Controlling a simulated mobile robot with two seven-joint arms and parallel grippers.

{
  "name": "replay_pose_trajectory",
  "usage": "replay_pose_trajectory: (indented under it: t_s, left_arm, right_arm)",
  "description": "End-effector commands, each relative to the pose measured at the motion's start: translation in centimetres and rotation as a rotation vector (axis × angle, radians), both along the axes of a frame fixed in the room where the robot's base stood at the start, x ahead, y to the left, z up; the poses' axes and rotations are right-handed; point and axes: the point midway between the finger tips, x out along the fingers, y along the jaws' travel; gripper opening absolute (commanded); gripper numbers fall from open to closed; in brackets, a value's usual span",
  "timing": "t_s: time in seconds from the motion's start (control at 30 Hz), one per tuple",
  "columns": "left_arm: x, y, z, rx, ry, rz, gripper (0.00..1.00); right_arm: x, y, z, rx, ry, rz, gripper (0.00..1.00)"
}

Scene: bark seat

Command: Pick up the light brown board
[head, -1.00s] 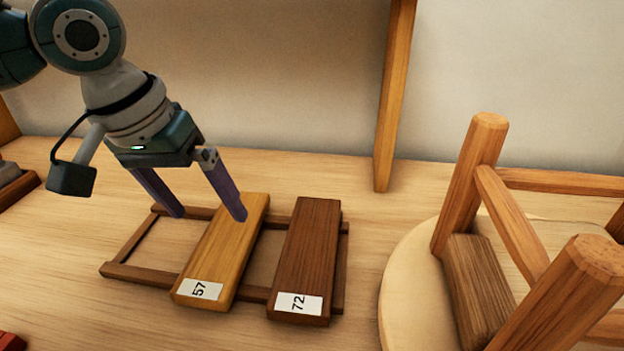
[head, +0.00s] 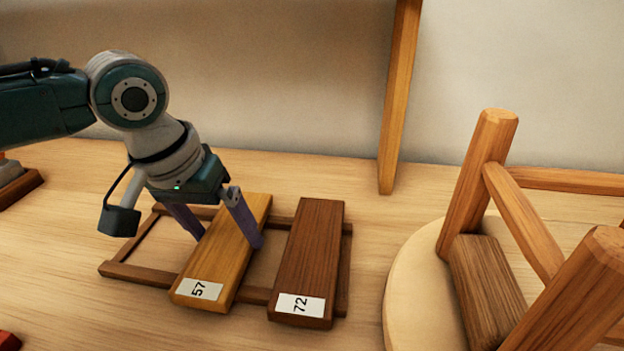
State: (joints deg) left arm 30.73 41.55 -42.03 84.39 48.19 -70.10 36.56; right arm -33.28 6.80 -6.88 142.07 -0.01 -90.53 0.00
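The light brown board (head: 226,255), with a white label reading 57 at its near end, lies across a dark wooden rack frame (head: 140,273). My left gripper (head: 228,240) is open, its two purple fingers on either side of the board, toward its far half. The left finger is partly hidden behind the board. The right finger's tip is at the board's right edge; I cannot tell whether it touches. My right gripper is not in view.
A dark brown board (head: 307,258) labelled 72 lies on the same rack, close to the right of the light one. A wooden stool (head: 478,190) stands upside down at the right, with a dark block (head: 487,290) on its round seat. An upright wooden post (head: 398,100) stands behind.

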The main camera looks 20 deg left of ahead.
Motion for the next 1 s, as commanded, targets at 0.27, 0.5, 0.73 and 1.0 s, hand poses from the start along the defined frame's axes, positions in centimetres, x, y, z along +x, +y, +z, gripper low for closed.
replay_pose_trajectory:
  t_s: [0.27,0.5,0.73,1.0]
  left_arm:
    - [0.0,0.0,0.0,0.000,0.000,0.000,0.37]
    - [0.0,0.0,0.1,0.000,-0.001,0.000,0.22]
    - [0.1,0.0,0.6,-0.001,-0.002,0.000,0.22]
    - [0.1,0.0,5.1,-0.001,-0.005,0.000,0.22]
  right_arm:
    - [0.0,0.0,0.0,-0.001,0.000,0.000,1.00]
    - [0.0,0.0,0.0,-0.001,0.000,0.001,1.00]
    - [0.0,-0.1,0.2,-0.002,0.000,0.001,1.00]
    - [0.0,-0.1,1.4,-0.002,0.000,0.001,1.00]
